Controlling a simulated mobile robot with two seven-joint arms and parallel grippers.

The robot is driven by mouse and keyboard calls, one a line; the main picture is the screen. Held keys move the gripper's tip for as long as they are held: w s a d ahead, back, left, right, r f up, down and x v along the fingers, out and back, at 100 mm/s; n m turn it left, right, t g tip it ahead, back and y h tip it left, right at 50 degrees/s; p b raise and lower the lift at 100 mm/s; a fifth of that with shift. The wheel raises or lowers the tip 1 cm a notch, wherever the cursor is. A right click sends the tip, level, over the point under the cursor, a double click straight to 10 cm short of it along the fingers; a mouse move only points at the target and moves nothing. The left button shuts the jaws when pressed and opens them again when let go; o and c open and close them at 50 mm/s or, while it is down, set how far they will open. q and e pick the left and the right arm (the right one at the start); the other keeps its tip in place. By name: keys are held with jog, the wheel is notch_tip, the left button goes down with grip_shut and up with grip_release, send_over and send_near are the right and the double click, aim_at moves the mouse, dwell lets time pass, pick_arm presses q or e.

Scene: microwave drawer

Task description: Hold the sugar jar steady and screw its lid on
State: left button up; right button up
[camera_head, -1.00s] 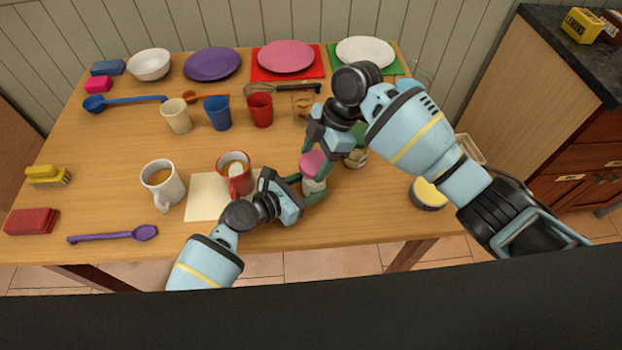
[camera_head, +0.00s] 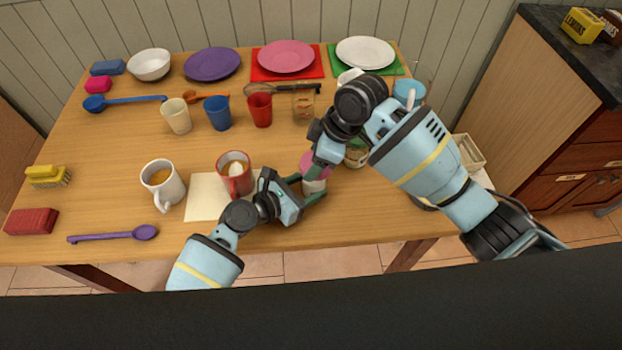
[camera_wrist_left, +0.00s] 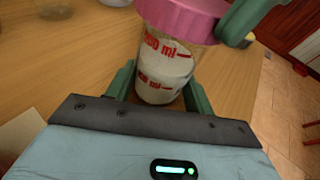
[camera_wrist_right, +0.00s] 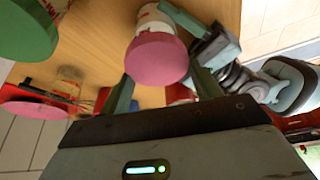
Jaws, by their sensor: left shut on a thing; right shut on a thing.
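The sugar jar (camera_head: 313,187) is clear with red volume marks and white sugar inside. It stands upright near the table's front right and shows close in the left wrist view (camera_wrist_left: 163,68). Its pink lid (camera_wrist_right: 157,60) sits on top of the jar; in the left wrist view the lid (camera_wrist_left: 182,16) covers the mouth. I cannot tell how tight it is. My left gripper (camera_wrist_left: 160,88) is shut on the jar's body. My right gripper (camera_wrist_right: 165,88) comes from above and is shut on the lid, with one finger across it in the head view.
A red mug (camera_head: 235,183) stands just left of my left gripper, and a white mug (camera_head: 160,178) farther left. Another jar (camera_head: 356,156) stands close behind my right gripper. Cups and plates line the back. The front left holds a purple spoon (camera_head: 112,236).

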jog(key=shift+s+d+f, duration=0.1)
jog(key=shift+s+f, duration=0.05)
jog(key=shift+f, duration=0.05)
jog(key=m+t, duration=0.1)
jog(key=m, duration=0.2)
jog(key=shift+m+h, duration=0.4)
jog(key=shift+m+t, duration=0.3)
jog(key=shift+m, duration=0.1)
jog(key=m, duration=0.2)
jog(key=m+t+h, duration=0.1)
jog(key=m, duration=0.1)
jog(key=shift+m+h, duration=0.3)
jog(key=o, duration=0.9)
jog(key=shift+r, duration=0.1)
